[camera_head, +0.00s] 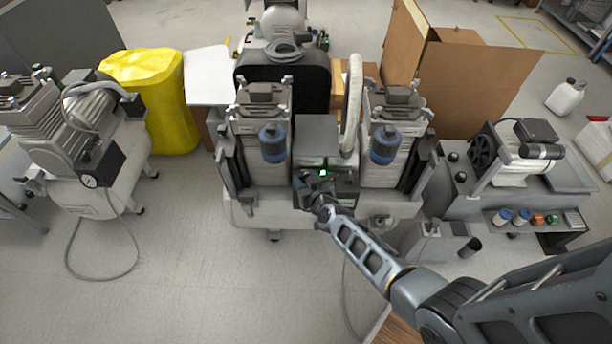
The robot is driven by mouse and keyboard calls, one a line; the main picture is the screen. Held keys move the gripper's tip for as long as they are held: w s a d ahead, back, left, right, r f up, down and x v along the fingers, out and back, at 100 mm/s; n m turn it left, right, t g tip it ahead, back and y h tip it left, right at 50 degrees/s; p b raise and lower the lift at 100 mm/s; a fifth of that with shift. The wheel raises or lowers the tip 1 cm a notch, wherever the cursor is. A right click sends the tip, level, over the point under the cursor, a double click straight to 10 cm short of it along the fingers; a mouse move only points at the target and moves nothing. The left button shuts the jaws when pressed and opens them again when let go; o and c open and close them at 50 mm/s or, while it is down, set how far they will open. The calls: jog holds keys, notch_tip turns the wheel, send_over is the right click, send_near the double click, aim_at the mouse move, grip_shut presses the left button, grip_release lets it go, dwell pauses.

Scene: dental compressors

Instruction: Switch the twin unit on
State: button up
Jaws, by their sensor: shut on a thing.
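The twin unit (375,203) stands in the middle, with two grey pump heads, each with a blue canister, on a pale tank. Between the heads is a dark control box (318,132) with a small green-lit spot (323,173) on its lower front. My gripper (311,184) is at the front of this box, just below and left of the green spot. It is shut on a small part there, which the fingers hide. I cannot make out the switch itself or its position. My arm reaches in from the lower right.
A compressor with a gauge (90,181) stands at left, its hose looping on the floor. A yellow-covered object (150,90) and a cardboard box (460,85) stand behind. Another machine (510,165) is at right.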

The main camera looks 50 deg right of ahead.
jog(key=shift+w+a+r+m+g+h+p, duration=0.1)
jog(key=shift+m+g+h+p, duration=0.25)
jog(key=shift+p, duration=0.85)
jog(key=shift+w+a+r+m+g+h+p, duration=0.1)
jog(key=shift+m+g+h+p, duration=0.25)
jog(key=shift+p, duration=0.85)
jog(key=shift+f+m, duration=0.1)
jog(key=shift+m, duration=0.2)
jog(key=shift+w+a+f+m+g+h+p, duration=0.1)
jog(key=shift+m+g+h+p, duration=0.05)
jog(key=shift+m+g+h, duration=0.35)
jog(key=shift+a+f+m+g+h+p, duration=0.15)
jog(key=shift+m+g+h, duration=0.25)
jog(key=shift+m+h, duration=0.2)
jog(key=shift+d+r+m+g+h, duration=0.1)
jog(key=shift+m+g+h, duration=0.2)
jog(key=o, duration=1.1)
jog(key=shift+c, duration=0.2)
